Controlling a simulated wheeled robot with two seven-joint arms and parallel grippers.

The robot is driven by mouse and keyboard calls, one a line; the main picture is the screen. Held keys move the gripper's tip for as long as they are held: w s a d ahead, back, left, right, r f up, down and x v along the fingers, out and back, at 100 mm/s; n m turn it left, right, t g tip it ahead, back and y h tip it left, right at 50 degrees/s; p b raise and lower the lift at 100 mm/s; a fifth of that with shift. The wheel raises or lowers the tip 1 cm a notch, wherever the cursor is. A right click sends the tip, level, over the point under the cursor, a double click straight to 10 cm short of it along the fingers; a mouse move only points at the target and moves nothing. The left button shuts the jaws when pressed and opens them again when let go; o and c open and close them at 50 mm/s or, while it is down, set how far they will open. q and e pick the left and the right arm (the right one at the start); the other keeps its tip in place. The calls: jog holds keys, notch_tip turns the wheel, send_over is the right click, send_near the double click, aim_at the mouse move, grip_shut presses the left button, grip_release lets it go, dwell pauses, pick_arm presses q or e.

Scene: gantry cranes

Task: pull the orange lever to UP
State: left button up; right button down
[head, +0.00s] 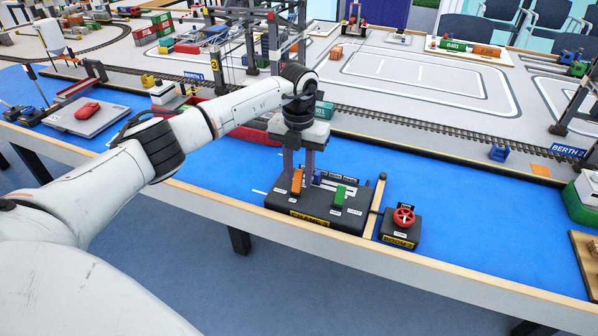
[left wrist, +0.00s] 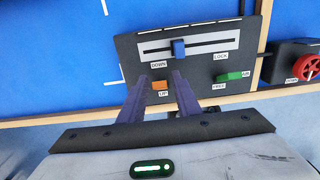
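The orange lever (head: 298,180) stands on the dark crane control box (head: 347,222) at the table's front edge. In the left wrist view the orange lever (left wrist: 159,86) shows between a DOWN label and an UP label, close to UP. My left gripper (head: 300,168) points down over the box. Its two dark fingers are apart, one on each side of the lever, and in the left wrist view (left wrist: 161,77) a small gap shows on both sides. I cannot tell how deep the fingertips reach along the lever. My right gripper is not in view.
On the same box are a green lever (head: 339,196) and a blue slider (left wrist: 179,48). A small box with a red wheel (head: 403,217) stands just to the right. A crane frame and rail track lie behind. The blue mat to the right is mostly clear.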

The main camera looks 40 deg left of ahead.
pick_arm(q)
grip_shut()
